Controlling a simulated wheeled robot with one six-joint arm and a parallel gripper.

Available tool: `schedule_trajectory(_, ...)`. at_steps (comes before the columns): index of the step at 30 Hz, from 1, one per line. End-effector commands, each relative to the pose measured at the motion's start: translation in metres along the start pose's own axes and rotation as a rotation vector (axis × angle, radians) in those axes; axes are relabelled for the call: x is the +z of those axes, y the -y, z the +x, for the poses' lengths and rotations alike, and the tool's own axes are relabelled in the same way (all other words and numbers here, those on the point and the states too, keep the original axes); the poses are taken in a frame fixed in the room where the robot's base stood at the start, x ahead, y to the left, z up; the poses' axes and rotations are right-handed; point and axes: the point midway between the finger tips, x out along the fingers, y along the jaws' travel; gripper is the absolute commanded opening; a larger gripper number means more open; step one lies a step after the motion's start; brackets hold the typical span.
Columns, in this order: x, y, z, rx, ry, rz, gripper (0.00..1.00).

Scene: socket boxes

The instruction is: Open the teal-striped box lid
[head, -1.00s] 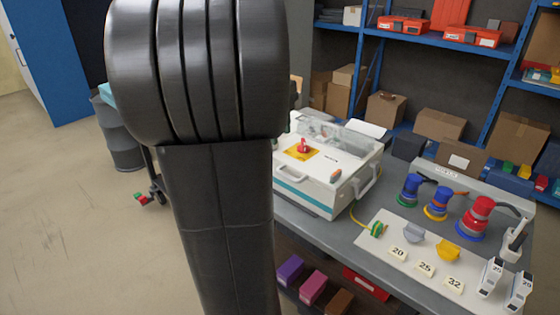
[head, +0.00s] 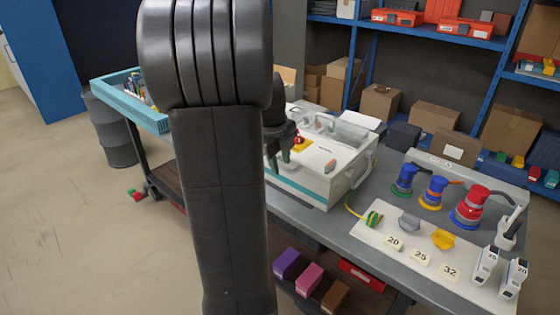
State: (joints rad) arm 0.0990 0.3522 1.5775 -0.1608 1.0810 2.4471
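The white box with a teal stripe (head: 318,197) stands on the grey workbench, partly hidden behind my own dark arm. Its white lid (head: 318,160) looks closed, with a red knob on a yellow plate (head: 303,145) and a clear cover (head: 345,131) toward the back. My gripper (head: 280,163) points down over the front left part of the lid, where the lid's front handle is hidden. The fingers are dark and small, and I cannot tell whether they touch the handle or how far apart they are.
Right of the box, a white board (head: 400,255) holds coloured plugs, sockets and numbered tags. A teal tray (head: 130,100) with tools is at left, above a dark barrel (head: 118,140). Blue shelves (head: 355,70) with cartons stand behind. Floor at left is mostly clear.

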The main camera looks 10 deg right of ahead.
Motion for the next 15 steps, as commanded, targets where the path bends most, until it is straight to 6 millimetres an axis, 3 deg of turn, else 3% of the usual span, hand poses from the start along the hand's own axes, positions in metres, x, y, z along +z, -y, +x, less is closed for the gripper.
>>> schedule_trajectory(7, 0.0000, 0.0000, 0.0004, 0.000, 0.000, 0.000, 0.32)
schedule_trajectory(12, 0.0000, 0.0000, 0.0003, 0.000, 0.000, 0.000, 0.00)
schedule_trajectory(15, 0.0001, 0.0000, 0.0002, 0.000, 0.000, 0.000, 0.00)
